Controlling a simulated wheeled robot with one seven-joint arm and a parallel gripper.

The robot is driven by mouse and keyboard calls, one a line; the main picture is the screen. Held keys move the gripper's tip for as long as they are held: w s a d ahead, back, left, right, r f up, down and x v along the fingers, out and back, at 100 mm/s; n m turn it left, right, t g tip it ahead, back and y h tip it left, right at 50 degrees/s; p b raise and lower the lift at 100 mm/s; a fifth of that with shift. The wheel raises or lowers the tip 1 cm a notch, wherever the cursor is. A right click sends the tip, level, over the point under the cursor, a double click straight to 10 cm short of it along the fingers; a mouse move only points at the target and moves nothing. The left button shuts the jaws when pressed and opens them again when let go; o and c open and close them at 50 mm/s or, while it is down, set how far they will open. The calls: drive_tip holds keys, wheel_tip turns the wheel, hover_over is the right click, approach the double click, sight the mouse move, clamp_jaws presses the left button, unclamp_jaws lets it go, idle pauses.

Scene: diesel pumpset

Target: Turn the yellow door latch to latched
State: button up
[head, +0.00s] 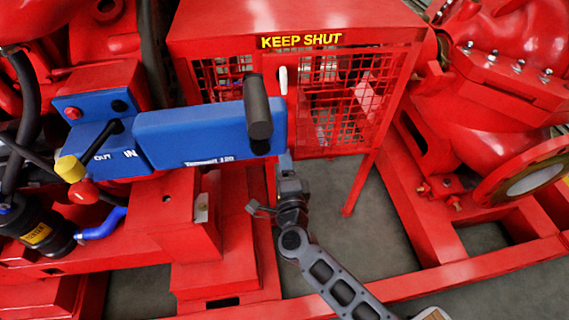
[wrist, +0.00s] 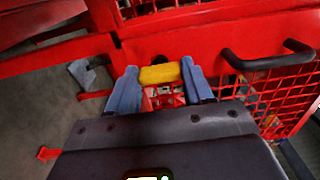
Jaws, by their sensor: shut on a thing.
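The yellow door latch (wrist: 160,75) shows in the wrist view as a short yellow bar lying across between my two blue-grey fingers. My gripper (wrist: 159,78) is shut on it, one finger at each end of the bar. Behind the latch are the red frame and a small dark round spot. In the head view my gripper (head: 286,166) reaches up beside the right end of the blue box, its tips partly hidden. The latch itself is hidden in that view.
The red cabinet with mesh doors (head: 335,100) bears a "KEEP SHUT" label. A blue box (head: 190,135) with a dark cylinder (head: 258,108) stands close in front. A black bar handle (wrist: 268,61) is right of my fingers. Floor shows right of the cabinet.

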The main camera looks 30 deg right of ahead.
drive_tip(key=o, duration=1)
drive_tip(key=shift+o, duration=0.2)
drive_tip(key=p+v, duration=0.1)
drive_tip(key=v, duration=0.7)
drive_tip(key=shift+p, duration=0.35)
